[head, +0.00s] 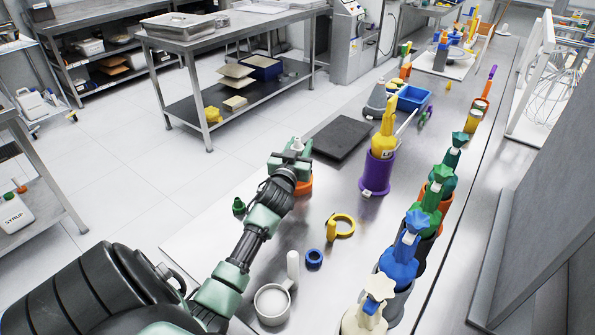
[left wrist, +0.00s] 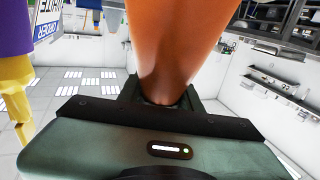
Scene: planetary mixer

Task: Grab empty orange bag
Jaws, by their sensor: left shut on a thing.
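My left gripper (head: 291,158) is over the metal table, and its arm comes in from the lower left. It is shut on an orange thing, taken as the orange bag (head: 304,186), which shows only partly below the gripper in the head view. In the left wrist view the orange bag (left wrist: 172,45) fills the upper middle, smooth and narrowing towards the jaws. Whether it is empty, and whether it touches the table, I cannot tell. My right gripper is not in view.
A yellow bag (head: 384,130) stands in a purple holder (head: 377,172) to the right. A dark mat (head: 342,138) lies behind. A yellow ring (head: 344,222), a blue ring (head: 314,258) and a white cup (head: 272,303) are in front. Coloured bags, including a blue one (head: 400,255), line the right side.

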